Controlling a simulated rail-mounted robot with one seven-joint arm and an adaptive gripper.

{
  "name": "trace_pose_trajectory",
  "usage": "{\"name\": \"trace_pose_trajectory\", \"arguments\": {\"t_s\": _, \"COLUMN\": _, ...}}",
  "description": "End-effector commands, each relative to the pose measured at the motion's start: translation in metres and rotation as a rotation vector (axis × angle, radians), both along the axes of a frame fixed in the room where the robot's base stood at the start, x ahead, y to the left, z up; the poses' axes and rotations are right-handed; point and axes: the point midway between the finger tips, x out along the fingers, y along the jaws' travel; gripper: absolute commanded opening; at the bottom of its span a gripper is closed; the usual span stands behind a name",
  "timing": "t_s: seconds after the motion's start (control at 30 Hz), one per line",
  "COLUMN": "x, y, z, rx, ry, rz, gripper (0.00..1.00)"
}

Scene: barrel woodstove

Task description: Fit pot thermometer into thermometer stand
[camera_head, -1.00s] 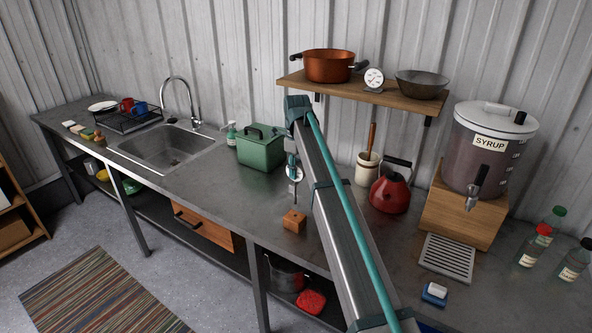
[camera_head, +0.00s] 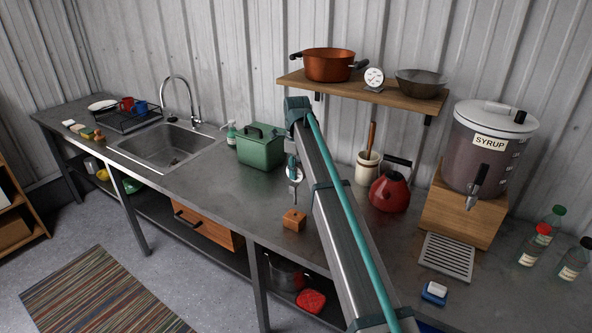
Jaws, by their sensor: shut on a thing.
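The pot thermometer (camera_head: 297,174) has a round pale dial and a thin stem pointing down, close to upright. My gripper (camera_head: 292,172) is shut on it near the dial; the arm and dial partly hide the fingers. The thermometer stand (camera_head: 294,220) is a small wooden block on the metal counter, right below the thermometer. The stem's lower end is at or just above the top of the block. I cannot tell whether it touches or has entered the block.
A green metal box (camera_head: 260,148) stands behind and left of the stand. A red kettle (camera_head: 390,192) and a crock (camera_head: 367,168) are to the right, beyond my arm. A shelf (camera_head: 350,93) hangs above. The counter (camera_head: 225,195) left of the stand is clear.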

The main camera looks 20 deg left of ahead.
Motion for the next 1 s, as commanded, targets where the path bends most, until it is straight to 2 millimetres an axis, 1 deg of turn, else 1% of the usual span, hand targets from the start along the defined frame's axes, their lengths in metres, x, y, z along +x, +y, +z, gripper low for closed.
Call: {"name": "trace_pose_trajectory", "arguments": {"t_s": 1.0, "x": 0.0, "y": 0.0, "z": -0.024, "rx": 0.0, "ry": 0.0, "rz": 0.0, "gripper": 0.0}}
